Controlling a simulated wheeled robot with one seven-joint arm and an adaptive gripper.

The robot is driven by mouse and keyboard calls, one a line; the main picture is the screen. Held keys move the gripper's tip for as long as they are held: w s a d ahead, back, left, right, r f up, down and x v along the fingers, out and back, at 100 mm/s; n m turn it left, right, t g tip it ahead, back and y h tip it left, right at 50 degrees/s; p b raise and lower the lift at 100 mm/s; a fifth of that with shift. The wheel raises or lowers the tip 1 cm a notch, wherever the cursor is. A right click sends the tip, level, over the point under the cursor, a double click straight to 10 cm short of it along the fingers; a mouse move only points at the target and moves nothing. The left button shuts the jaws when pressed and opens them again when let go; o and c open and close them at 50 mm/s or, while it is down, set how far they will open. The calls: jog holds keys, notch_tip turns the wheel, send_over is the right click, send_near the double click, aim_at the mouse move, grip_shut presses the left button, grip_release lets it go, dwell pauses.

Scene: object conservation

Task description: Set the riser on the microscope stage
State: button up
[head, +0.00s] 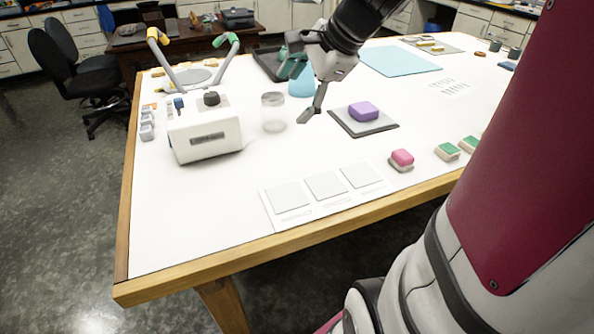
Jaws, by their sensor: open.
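A purple rounded block (363,111) sits on a flat dark-grey square plate (385,128) near the middle of the table. The block may be the riser and the plate the microscope stage, but neither is labelled and I cannot tell for sure. My gripper (299,95) is open and points down, left of the purple block and apart from it. One finger reaches down between the clear jar and the plate. I see nothing held between the fingers. A blue object (301,86) is partly hidden behind the gripper.
A clear jar (273,112) and a white box with a dark knob (205,135) stand to the left. Two jointed arms with yellow and green heads rise behind the box. A card with three squares (325,186), a pink block (402,159) and green-topped blocks (447,151) lie nearer.

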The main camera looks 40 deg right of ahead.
jog(key=s+a+n+g+h, duration=0.1)
jog(key=s+a+n, duration=0.6)
jog(key=s+n, duration=0.2)
jog(key=s+a+f+n+g+h, duration=0.1)
jog(key=s+a+n, duration=0.5)
jog(key=s+n, duration=0.3)
jog(key=n, duration=0.2)
jog(key=shift+s+a+f+n, duration=0.15)
jog(key=shift+s+a+n, duration=0.15)
jog(key=shift+s+a, duration=0.1)
